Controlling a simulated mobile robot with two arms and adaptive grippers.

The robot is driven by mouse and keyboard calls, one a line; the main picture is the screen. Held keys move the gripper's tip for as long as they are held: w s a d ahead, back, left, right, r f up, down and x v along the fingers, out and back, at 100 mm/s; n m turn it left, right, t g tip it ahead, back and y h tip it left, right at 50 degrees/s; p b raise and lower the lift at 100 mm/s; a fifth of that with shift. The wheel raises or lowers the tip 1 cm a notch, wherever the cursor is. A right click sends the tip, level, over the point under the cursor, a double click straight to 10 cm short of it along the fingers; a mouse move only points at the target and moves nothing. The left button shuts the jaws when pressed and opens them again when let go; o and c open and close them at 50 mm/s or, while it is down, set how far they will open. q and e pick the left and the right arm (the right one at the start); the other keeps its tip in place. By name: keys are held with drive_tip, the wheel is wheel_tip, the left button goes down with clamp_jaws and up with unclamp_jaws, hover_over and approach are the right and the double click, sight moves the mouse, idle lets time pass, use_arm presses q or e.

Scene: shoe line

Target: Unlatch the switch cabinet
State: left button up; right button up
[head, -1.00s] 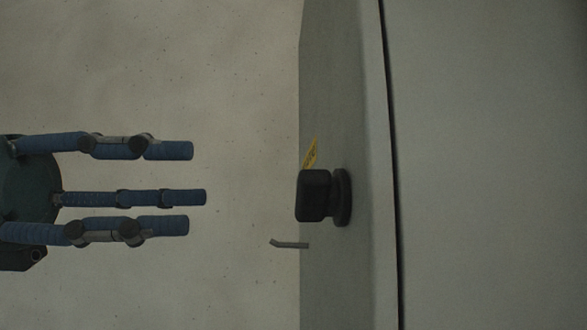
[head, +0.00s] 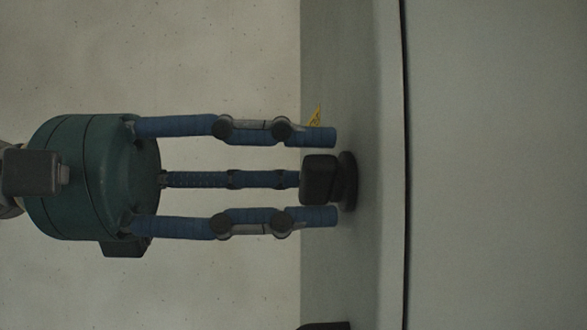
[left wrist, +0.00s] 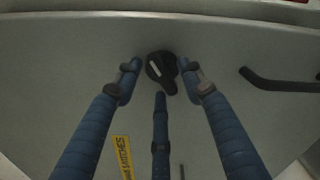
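The switch cabinet (head: 500,180) is a plain grey box, and its front panel shows edge-on in the head view. A black knob-like latch (head: 322,180) stands out from that panel; it also shows in the left wrist view (left wrist: 161,70) with a light mark on it. My left gripper (head: 318,177) has three blue fingers, spread and straight. Two fingertips lie on either side of the latch, and the third points at it. I see no finger clamped on it; whether any touches is unclear. My right gripper is not in view.
A yellow label (left wrist: 121,157) is on the panel beside the latch. A dark bar handle (left wrist: 275,82) sticks out to the right in the left wrist view. A dark piece (head: 325,325) shows at the head view's bottom edge.

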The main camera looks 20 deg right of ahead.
use_arm(q)
drive_tip(key=c, duration=1)
drive_tip(key=shift+o, duration=0.2)
drive_tip(key=shift+r, duration=0.1)
drive_tip(key=shift+s+a+r+m+b, duration=0.15)
drive_tip(key=shift+m+b, duration=0.6)
drive_tip(key=shift+m, duration=0.9)
drive_tip(key=shift+w+r+m+b, duration=0.1)
drive_tip(key=shift+m+b, duration=0.6)
drive_tip(key=shift+m, duration=0.95)
drive_tip(key=shift+s, duration=0.1)
